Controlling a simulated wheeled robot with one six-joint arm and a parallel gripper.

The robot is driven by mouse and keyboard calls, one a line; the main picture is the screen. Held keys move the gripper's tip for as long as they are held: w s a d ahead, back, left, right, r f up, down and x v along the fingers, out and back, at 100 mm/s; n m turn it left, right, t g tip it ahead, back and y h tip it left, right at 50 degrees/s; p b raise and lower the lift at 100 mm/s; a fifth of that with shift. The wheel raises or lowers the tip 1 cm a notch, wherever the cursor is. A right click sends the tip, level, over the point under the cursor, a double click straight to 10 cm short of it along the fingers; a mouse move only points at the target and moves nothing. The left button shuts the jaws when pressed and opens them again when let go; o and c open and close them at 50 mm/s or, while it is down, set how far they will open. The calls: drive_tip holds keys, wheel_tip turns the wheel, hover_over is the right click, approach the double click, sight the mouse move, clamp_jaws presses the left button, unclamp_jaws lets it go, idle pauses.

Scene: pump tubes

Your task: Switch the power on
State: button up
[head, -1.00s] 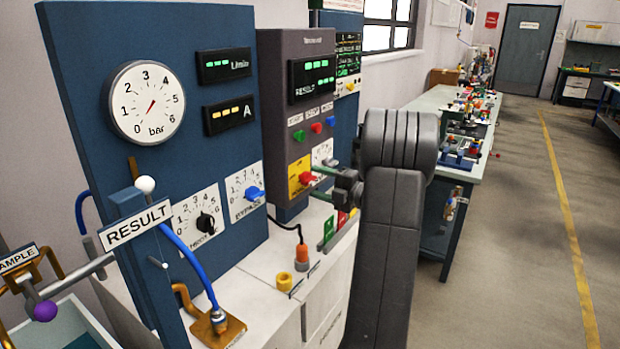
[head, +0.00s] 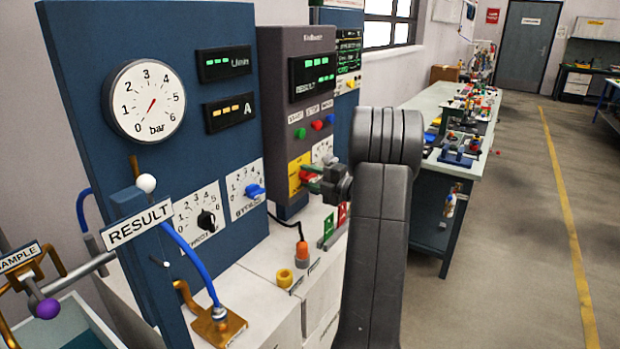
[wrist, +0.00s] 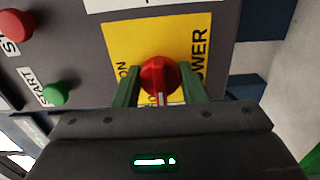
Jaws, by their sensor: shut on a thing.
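The red power knob (wrist: 158,76) sits on a yellow plate (wrist: 120,40) marked POWER and ON in the wrist view. My gripper (wrist: 157,88) has its two green fingers on either side of the knob and is shut on it. In the wrist view the knob's white pointer line runs toward the gripper's body. In the head view my gripper (head: 313,178) reaches the yellow plate (head: 294,174) on the grey panel from the right, and the knob is mostly hidden behind the fingers.
Green (head: 300,133), red (head: 316,125) and blue (head: 330,119) buttons sit above the plate on the grey panel (head: 290,50). A dial lies just right of the plate. The blue panel (head: 80,60) with a gauge stands left. The floor at right is clear.

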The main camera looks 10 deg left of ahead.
drive_tip(key=m, duration=0.4)
drive_tip(key=shift+m+p, duration=0.35)
drive_tip(key=shift+m, duration=0.05)
drive_tip(key=m+p, duration=0.1)
drive_tip(key=m, duration=0.3)
drive_tip(key=shift+m+p, duration=0.3)
drive_tip(key=shift+p, duration=0.1)
drive_tip(key=m+p, duration=0.2)
drive_tip(key=m, duration=0.2)
drive_tip(key=shift+m+p, duration=1.35)
drive_tip(key=shift+m, duration=0.95)
drive_tip(key=shift+f, duration=0.1)
drive_tip(key=o, duration=1)
drive_tip(key=shift+d, duration=0.1)
